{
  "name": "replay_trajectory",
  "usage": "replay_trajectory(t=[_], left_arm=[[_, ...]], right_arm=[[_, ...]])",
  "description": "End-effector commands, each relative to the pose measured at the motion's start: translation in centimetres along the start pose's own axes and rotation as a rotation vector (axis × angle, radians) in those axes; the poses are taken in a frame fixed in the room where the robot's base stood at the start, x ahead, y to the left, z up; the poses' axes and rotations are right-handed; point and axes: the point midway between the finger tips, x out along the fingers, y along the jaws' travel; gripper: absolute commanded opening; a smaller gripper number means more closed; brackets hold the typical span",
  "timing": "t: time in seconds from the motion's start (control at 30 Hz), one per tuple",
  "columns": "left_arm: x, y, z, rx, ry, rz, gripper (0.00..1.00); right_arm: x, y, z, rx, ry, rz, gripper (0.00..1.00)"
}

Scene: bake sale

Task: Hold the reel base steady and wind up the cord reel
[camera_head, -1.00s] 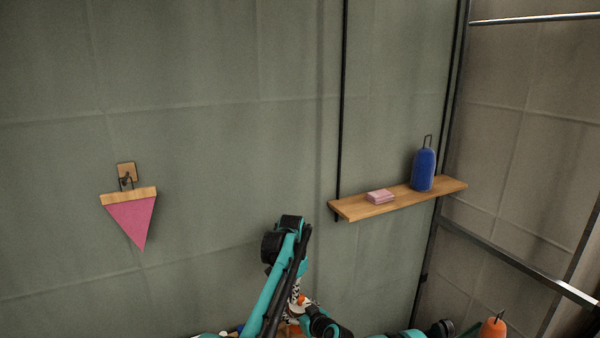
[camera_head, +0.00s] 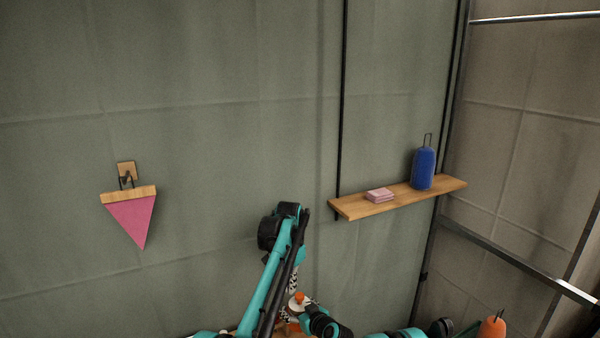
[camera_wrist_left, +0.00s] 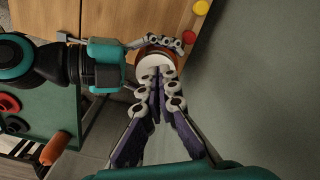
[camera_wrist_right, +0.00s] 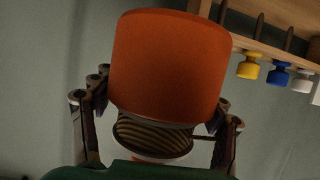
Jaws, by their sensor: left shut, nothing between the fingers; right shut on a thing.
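The cord reel shows in the right wrist view as a large orange drum (camera_wrist_right: 170,65) with striped cord (camera_wrist_right: 155,138) wound beside it, upside down in this view. A white disc (camera_wrist_left: 154,62) with an orange rim shows in the left wrist view. My right gripper (camera_wrist_right: 158,118) is shut on the orange reel base, one finger on each side; it also shows in the left wrist view (camera_wrist_left: 160,42). My left gripper (camera_wrist_left: 158,90) is shut and empty, its fingertips at the white disc; I cannot tell whether they touch it. In the head view my arms partly hide the reel (camera_head: 299,299).
Red and yellow round pieces (camera_wrist_left: 201,8) lie near the wooden table's edge (camera_wrist_left: 120,18). A wall shelf (camera_head: 400,203) holds a blue bottle (camera_head: 424,168) and pink block (camera_head: 379,195). A pink pennant (camera_head: 132,217) hangs left.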

Motion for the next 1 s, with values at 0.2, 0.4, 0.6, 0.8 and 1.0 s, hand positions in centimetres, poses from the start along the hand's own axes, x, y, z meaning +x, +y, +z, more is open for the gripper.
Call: replay_trajectory(t=[0.2, 0.4, 0.6, 0.8, 1.0], left_arm=[[-1.9, 0.0, 0.0, 0.000, 0.000, 0.000, 0.00], [-2.1, 0.0, 0.0, 0.000, -0.001, 0.000, 0.00], [-2.4, 0.8, -0.2, 0.002, -0.001, 0.001, 0.00], [-2.9, 2.6, -0.6, 0.000, -0.004, 0.002, 0.00], [-0.9, 2.6, -0.5, 0.000, -0.003, 0.002, 0.00]], right_arm=[[0.0, 0.0, 0.0, 0.000, 0.000, 0.001, 0.33], [0.0, 0.0, 0.0, 0.000, 0.001, 0.001, 0.33], [0.0, 0.1, 0.0, 0.000, 0.001, 0.001, 0.33], [0.0, 0.1, 0.0, 0.001, 0.001, 0.001, 0.33], [0.0, 0.0, 0.0, 0.000, 0.001, 0.001, 0.33]])
